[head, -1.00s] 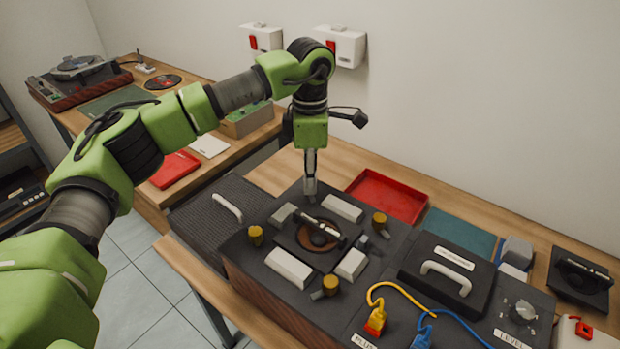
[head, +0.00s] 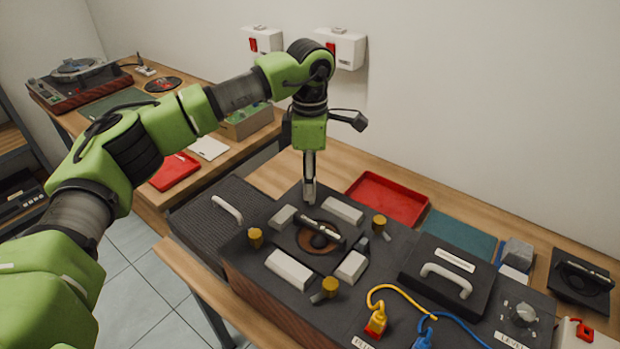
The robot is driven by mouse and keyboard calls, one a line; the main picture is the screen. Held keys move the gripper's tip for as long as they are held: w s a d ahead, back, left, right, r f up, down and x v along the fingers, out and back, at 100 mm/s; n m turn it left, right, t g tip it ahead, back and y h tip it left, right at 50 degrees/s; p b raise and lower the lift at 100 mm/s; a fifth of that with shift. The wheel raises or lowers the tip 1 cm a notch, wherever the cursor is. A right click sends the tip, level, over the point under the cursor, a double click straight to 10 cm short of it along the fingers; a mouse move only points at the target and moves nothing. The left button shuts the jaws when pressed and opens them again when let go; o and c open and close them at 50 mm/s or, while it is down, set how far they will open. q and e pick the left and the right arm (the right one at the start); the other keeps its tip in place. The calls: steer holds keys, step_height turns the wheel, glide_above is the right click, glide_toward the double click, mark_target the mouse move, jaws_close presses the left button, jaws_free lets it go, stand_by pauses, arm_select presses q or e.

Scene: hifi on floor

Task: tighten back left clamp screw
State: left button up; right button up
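A dark fixture (head: 240,256) on the bench holds a dark plate with a round brown part (head: 318,238) between several pale blocks. Brass-coloured clamp screws stand around it: a left one (head: 256,237), a right one (head: 379,223) and a front one (head: 330,287). My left gripper (head: 309,192) points straight down at the fixture's back left corner, behind the blocks. Its fingers look close together; the back left clamp screw is not visible there, hidden at or behind the fingertips. Whether they grip it I cannot tell. My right gripper is out of view.
A red tray (head: 388,198) lies behind the fixture. A black lid with a handle (head: 447,280), yellow (head: 376,321) and blue plugs and a knob (head: 524,312) are at the right. White wall boxes (head: 340,48) hang behind my arm.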

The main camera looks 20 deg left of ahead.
arm_select(q)
step_height(320, 180, up, 12)
stand_by(0.6)
